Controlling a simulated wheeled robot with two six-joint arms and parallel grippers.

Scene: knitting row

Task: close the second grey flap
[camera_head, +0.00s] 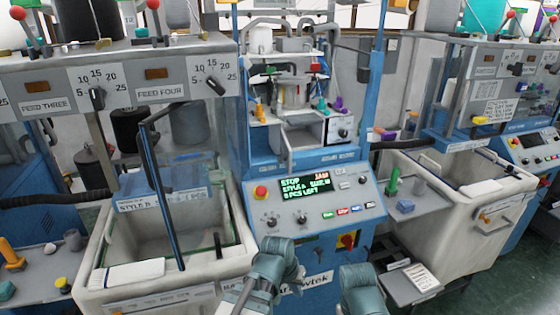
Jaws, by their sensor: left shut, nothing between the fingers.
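I cannot make out for certain which part is the second grey flap. Two grey panels on the left machine are marked FEED THREE (42,107) and FEED FOUR (160,94), each with a black dial. A small grey box front with a black knob (340,128) sits in the middle machine's open bay. My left gripper (278,247) is low in the middle, in front of the blue control panel (320,209); it is shut and empty, apart from any grey panel. My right gripper (361,279) is only partly in view at the bottom edge, and its fingers cannot be made out.
A white bin (238,262) with a dark upright frame (161,200) stands at left. Another white bin (490,190) stands at right, next to a grey shelf (427,207) with small coloured parts. A grey box (392,288) stands low at right. Green floor is bare at far right.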

